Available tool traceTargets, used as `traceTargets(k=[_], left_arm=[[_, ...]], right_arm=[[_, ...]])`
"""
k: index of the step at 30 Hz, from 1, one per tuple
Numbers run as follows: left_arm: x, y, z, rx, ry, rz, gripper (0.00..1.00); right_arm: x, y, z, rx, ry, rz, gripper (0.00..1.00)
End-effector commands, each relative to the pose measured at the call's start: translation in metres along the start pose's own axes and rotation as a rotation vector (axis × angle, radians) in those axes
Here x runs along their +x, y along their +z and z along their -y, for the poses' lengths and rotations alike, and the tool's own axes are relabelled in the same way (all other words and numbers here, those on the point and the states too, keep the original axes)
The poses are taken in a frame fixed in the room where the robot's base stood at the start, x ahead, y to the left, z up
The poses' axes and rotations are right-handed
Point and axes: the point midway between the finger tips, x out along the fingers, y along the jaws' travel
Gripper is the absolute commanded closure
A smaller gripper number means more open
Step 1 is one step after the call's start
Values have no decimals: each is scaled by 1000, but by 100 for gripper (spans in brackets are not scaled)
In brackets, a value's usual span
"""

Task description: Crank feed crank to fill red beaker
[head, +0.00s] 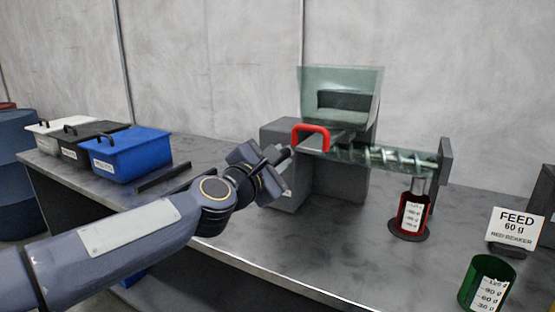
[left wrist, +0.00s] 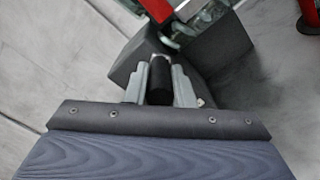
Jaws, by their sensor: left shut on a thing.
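The feed machine (head: 340,187) stands on the bench with a clear hopper (head: 338,95) on top and a see-through auger tube (head: 388,157) running right. A bright red bent piece (head: 311,128) of the crank shows at its left end, and also in the left wrist view (left wrist: 157,8). My left gripper (head: 277,163) is shut on the black crank handle (left wrist: 160,78), which sits between its fingers in the left wrist view. The red beaker (head: 411,214) stands upright on a dark disc under the tube's right end. Its fill level is too small to read. My right gripper is not in view.
A sign (head: 516,226) reads "FEED 60 g, RED BEAKER". A green beaker (head: 487,284) stands at the front right. White, black and blue (head: 131,153) bins sit on the left of the bench. The bench (head: 330,252) is clear in front of the machine.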

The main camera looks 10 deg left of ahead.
Motion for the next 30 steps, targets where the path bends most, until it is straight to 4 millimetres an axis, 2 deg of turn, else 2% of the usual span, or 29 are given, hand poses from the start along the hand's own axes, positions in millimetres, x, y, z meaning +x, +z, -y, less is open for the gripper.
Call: traceTargets(k=[2, 3, 8, 17, 30], left_arm=[[0, -1, -2, 2, 5, -2, 100], [0, -1, -2, 2, 5, -2, 76], [0, 0, -1, 2, 4, -1, 57], [-3, 0, -1, 3, 2, -1, 57], [-68, 0, -2, 3, 5, -2, 57]], right_arm=[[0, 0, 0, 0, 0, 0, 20], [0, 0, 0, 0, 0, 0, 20], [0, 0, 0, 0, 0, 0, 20], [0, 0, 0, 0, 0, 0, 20], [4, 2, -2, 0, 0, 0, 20]])
